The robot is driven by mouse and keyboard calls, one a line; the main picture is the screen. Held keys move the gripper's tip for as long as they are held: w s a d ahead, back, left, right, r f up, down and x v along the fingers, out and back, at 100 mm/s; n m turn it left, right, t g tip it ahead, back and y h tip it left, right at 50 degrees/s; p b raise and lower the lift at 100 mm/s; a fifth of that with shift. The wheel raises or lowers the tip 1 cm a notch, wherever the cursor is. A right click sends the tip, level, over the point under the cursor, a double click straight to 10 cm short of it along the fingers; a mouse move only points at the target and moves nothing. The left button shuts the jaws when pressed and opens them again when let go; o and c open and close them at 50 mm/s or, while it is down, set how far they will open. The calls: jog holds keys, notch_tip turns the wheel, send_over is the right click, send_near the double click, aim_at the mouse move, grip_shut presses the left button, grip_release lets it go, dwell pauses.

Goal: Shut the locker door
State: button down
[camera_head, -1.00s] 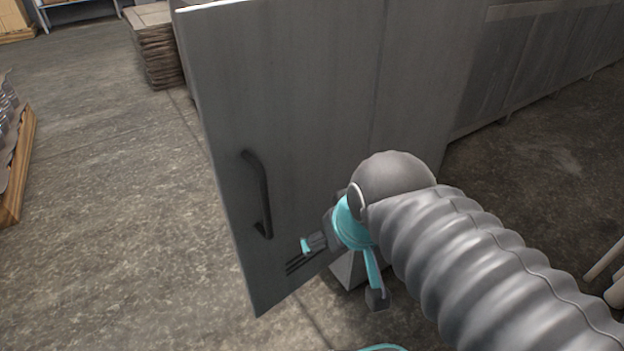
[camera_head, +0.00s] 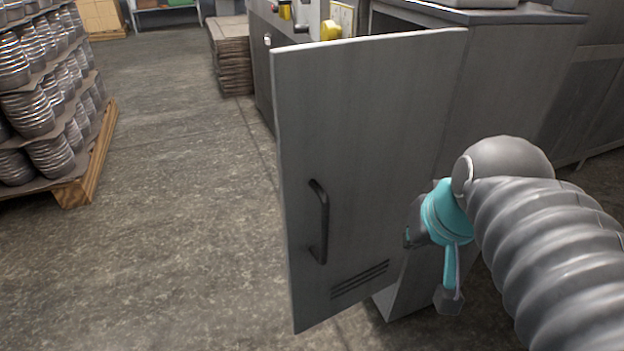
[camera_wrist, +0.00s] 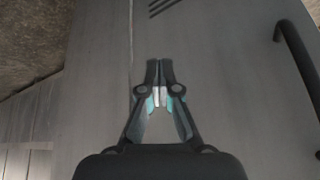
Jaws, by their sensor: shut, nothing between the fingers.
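The grey locker door (camera_head: 375,130) stands open, swung out from the locker body (camera_head: 505,90) on its right. Its dark bar handle (camera_head: 322,222) is near the free left edge, with vent slots low down. The handle also shows at the right of the wrist view (camera_wrist: 297,55). My gripper (camera_head: 408,238) is shut and empty, right of the vent slots and near the hinge side. In the wrist view its closed fingertips (camera_wrist: 160,66) are in front of the door's face, close to a vertical seam. I cannot tell whether they touch the door.
A pallet (camera_head: 88,165) stacked with metal containers stands at the left. A stack of brown sheets (camera_head: 231,58) is at the back, beside equipment with yellow parts (camera_head: 331,30). The concrete floor left of the door is clear.

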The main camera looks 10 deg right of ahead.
notch_tip(320, 180, up, 6)
jog(key=r+n+y, duration=0.1)
jog(key=n, duration=0.2)
jog(key=n+g+y+p, duration=0.15)
jog(key=n+y, duration=0.25)
jog(key=n, duration=0.8)
send_near(304, 191)
jog(key=s+d, duration=0.3)
jog(key=d, duration=0.2)
jog(key=a+f+n, duration=0.2)
jog(key=a+f+n+y, duration=0.1)
jog(key=a+n, duration=0.2)
jog(key=a+f+n+g+b, duration=0.1)
jog(key=a+f+n, duration=0.1)
jog(key=n, duration=0.1)
jog(key=shift+a+f+y, duration=0.2)
jog(key=shift+f+y, duration=0.15)
jog(key=shift+y, duration=0.05)
jog(key=w, duration=0.1)
jog(key=w+a, duration=0.1)
jog(key=shift+w+a+f, duration=0.15)
jog(key=shift+w+f, duration=0.1)
jog(key=shift+w, duration=0.05)
jog(key=shift+w+a, duration=0.25)
jog(key=shift+w, duration=0.4)
